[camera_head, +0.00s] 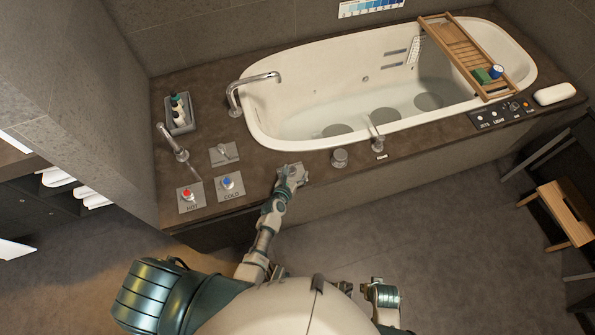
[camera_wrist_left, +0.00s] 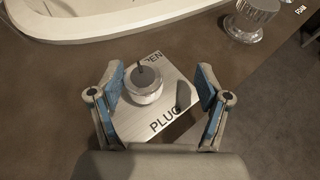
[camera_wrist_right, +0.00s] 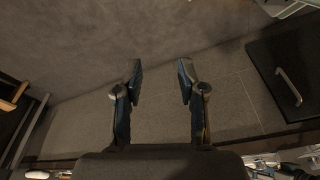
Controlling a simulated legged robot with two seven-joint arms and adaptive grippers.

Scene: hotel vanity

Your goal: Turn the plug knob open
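The plug knob (camera_wrist_left: 146,82) is a round silver knob with a dark line on its top. It stands on a metal plate (camera_wrist_left: 178,68) lettered PLUG, with partly covered letters ending in EN at the far edge. My left gripper (camera_wrist_left: 163,88) is open, its blue-padded fingers on either side of the plate, with the knob between them, nearer the left finger. In the head view my left gripper (camera_head: 291,174) is over the tub deck's front edge and covers the knob. My right gripper (camera_wrist_right: 160,72) is open and empty over the floor.
A ribbed silver knob (camera_wrist_left: 252,18) stands right of the plate; it also shows in the head view (camera_head: 339,158). HOT (camera_head: 189,197) and COLD (camera_head: 230,187) controls are to the left. The water-filled tub (camera_head: 290,128) lies behind. A wooden stool (camera_head: 565,215) is at right.

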